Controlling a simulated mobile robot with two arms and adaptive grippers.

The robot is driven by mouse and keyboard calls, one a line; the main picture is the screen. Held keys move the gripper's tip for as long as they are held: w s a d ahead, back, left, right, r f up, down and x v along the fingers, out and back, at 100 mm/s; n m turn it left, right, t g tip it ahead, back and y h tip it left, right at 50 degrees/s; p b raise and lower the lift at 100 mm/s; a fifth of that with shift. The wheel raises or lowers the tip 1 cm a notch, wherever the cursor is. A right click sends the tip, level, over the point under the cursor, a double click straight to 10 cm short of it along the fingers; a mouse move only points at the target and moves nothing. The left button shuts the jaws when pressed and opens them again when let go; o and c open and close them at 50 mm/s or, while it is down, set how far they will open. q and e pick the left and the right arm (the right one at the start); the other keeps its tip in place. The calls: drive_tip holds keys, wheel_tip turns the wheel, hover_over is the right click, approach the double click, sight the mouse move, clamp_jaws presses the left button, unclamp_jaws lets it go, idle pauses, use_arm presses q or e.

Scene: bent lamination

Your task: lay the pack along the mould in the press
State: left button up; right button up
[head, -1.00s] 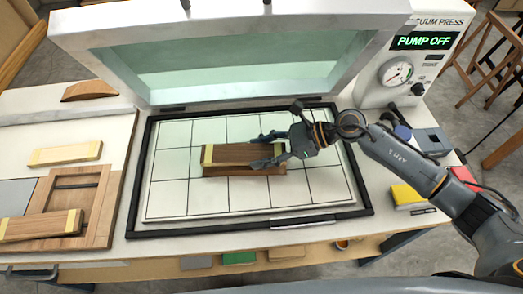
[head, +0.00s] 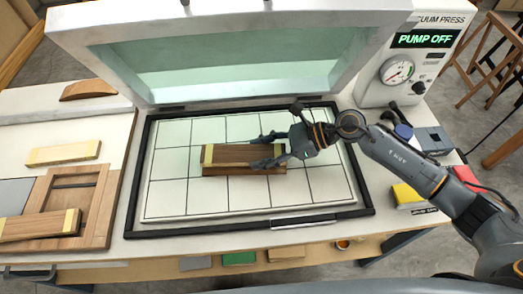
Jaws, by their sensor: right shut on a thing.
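The pack (head: 232,153), brown wood strips with a pale yellow band at its left end, lies lengthwise over the mould (head: 240,171) on the press bed. Only a brown front strip of the mould shows below the pack; the rest is hidden. The pack looks nearly parallel to the mould; I cannot tell whether they touch all along. My right gripper (head: 268,151) is shut on the pack's right end, with its fingers on the far and near sides. The press (head: 336,210) is open, with its framed lid (head: 110,70) raised behind. My left gripper is not in view.
The gauge box (head: 432,45) at the back right reads PUMP OFF. Left of the bed are a pale strip (head: 63,153), a wooden frame (head: 97,205) and another banded pack (head: 38,225). Yellow and red blocks (head: 406,194) lie at the right. The gridded bed around the mould is clear.

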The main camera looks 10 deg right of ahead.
drive_tip(key=shift+f+b, duration=0.35)
drive_tip(key=shift+f, duration=0.05)
drive_tip(key=shift+s+d+f, duration=0.1)
drive_tip(key=shift+s+f, duration=0.15)
drive_tip(key=shift+f, duration=0.1)
idle(0.3)
drive_tip(key=o, duration=1.3)
drive_tip(key=shift+w, duration=0.1)
